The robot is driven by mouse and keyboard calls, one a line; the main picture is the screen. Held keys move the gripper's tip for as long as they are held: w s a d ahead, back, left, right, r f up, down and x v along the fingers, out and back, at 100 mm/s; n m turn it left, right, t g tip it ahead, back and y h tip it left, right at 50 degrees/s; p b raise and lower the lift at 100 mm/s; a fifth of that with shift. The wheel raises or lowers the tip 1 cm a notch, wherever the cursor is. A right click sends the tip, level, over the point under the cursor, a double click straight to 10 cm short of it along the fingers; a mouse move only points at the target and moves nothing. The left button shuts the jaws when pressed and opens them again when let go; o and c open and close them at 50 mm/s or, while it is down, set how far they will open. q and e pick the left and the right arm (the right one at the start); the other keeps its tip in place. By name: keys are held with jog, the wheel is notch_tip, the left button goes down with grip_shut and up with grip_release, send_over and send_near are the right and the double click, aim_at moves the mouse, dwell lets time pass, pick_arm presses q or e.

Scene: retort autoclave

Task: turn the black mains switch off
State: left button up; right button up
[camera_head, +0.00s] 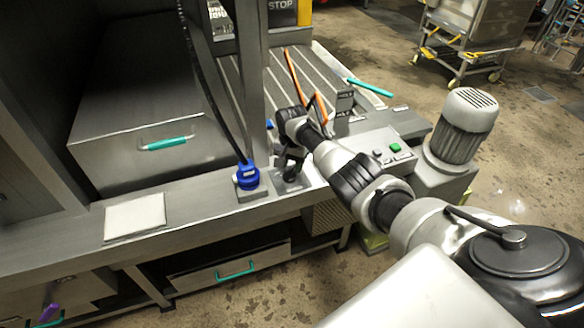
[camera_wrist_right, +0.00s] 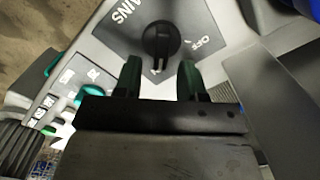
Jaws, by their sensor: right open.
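The black mains switch (camera_wrist_right: 161,40) is a round knob with a raised ridge on a dark plate. The plate carries the lettering MAINS and, to the right of the knob, OFF. Another mark below the knob is partly hidden. My right gripper (camera_wrist_right: 160,72) is open, its two dark green fingers either side of the knob's line, with the knob just beyond the fingertips. I see no finger clearly closed on it. In the head view, my right gripper (camera_head: 287,163) is small and dark above the switch plate (camera_head: 287,183), and hides much of the knob. My left gripper is not in view.
A blue plug (camera_head: 248,177) with a black cable stands just left of the switch plate. A button panel with a green button (camera_head: 395,148) and a grey motor (camera_head: 462,125) lie to the right. A pale square plate (camera_head: 134,217) lies on the ledge at left.

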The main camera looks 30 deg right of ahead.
jog(key=shift+f, duration=0.65)
grip_shut()
